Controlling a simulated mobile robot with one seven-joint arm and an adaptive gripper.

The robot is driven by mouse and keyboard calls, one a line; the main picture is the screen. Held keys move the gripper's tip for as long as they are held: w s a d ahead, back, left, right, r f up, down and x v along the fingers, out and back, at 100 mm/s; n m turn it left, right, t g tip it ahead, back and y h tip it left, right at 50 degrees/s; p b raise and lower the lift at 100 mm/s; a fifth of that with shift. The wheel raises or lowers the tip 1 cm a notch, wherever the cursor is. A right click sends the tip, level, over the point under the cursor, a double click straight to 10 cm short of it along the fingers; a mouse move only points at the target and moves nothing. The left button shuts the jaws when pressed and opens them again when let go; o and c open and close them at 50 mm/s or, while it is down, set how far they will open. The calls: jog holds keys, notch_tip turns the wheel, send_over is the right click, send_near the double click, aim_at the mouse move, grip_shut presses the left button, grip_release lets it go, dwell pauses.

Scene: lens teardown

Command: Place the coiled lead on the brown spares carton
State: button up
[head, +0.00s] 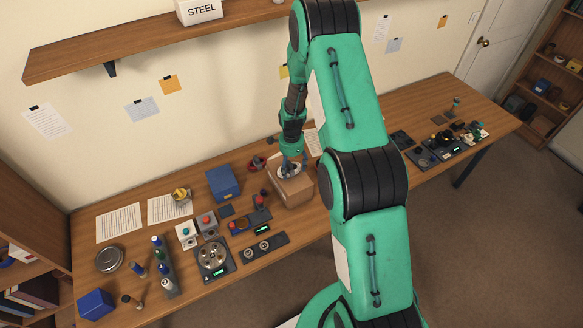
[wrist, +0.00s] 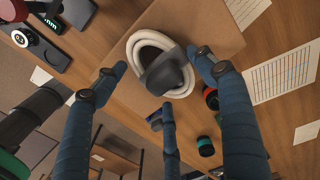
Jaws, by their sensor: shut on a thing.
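The coiled lead (wrist: 137,52) is a white ring of cable with a dark grey part across its middle. In the head view the white coil (head: 283,174) shows at the top of the brown spares carton (head: 292,193). The carton's top (wrist: 206,22) lies behind the coil in the wrist view. My gripper (head: 289,166) points down over the carton, its blue-grey fingers (wrist: 163,75) around the coil and shut on it. I cannot tell whether the coil touches the carton top or hangs just above it.
A blue box (head: 223,183) stands left of the carton, with a red-and-dark device (head: 260,200) between. A dial unit (head: 264,247) lies in front. Bottles (head: 160,262) and a round metal fixture (head: 212,256) fill the left. Bare tabletop (head: 312,222) shows near the carton's front.

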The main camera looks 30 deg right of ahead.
jog(key=shift+f, duration=0.25)
jog(key=shift+f, duration=0.1)
jog(key=o, duration=1.3)
jog(key=shift+c, duration=0.2)
jog(key=shift+r+b, duration=0.8)
jog(key=shift+r, duration=5.35)
